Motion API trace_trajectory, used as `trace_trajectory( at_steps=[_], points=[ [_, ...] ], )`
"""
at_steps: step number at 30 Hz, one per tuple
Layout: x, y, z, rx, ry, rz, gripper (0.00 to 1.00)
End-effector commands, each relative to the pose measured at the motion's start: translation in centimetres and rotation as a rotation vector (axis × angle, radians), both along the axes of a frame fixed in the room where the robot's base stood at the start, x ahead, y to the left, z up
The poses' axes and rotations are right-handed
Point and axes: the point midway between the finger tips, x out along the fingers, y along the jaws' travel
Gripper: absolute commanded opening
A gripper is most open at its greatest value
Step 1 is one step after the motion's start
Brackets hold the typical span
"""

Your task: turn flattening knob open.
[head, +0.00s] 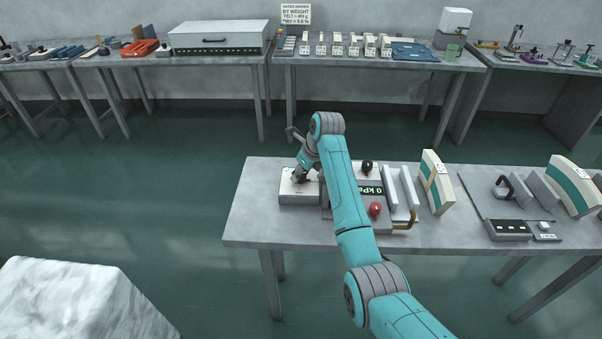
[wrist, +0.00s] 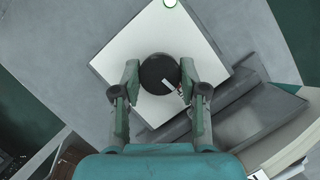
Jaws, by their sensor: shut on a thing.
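The flattening knob (wrist: 157,68) is a round black knob with a pale pointer mark, seen in the wrist view on a white square panel (wrist: 125,60). My gripper (wrist: 159,76) has one finger on each side of the knob and is shut on it. In the head view my gripper (head: 299,176) is low over the white-topped box (head: 297,198) at the table's left end. The knob itself is hard to make out there behind the fingers.
Right of the box, a press unit has a display reading 0 kPa (head: 372,190), a black ball knob (head: 367,167) and a red one (head: 376,208). A cream and teal block (head: 437,183) stands further right. The table's front left (head: 255,225) is bare.

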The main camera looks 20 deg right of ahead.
Motion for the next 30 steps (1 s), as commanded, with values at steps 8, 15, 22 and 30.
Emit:
trace_trajectory(
  at_steps=[8,15,22,30],
  points=[
    [0.13,-0.17,0.06,0.000,0.001,0.234,0.08],
    [0.20,-0.22,0.03,0.001,0.001,0.464,0.08],
    [0.28,-0.20,0.04,0.002,0.002,0.683,0.08],
    [0.41,-0.21,0.10,0.002,0.002,0.939,0.08]
  ],
)
